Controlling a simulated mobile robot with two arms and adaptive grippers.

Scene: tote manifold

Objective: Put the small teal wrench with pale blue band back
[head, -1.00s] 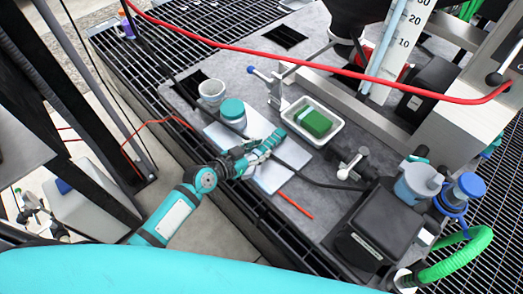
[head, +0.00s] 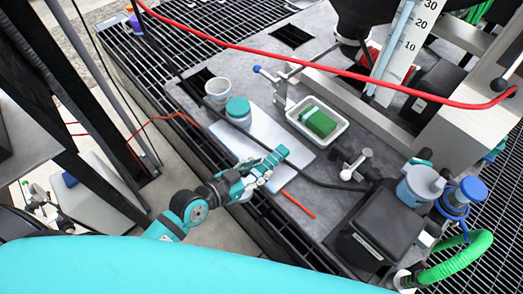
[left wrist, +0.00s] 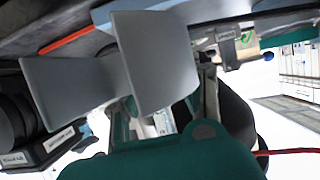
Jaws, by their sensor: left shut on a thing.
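My left gripper (head: 266,168) is over the near part of a pale blue-grey mat (head: 246,128) on the bench. It is shut on a small teal thing (head: 282,151) that sticks out past the fingers and looks like the wrench. Its pale blue band cannot be made out. In the left wrist view the grey finger pads (left wrist: 125,75) fill the middle and hide most of what lies between them. My right gripper is not in view.
A teal-lidded jar (head: 238,111) stands on the mat's far end, near a white cup (head: 219,90). An orange-red rod (head: 298,204) lies right of the gripper. A black cable crosses the bench, and a red hose (head: 300,63) passes above.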

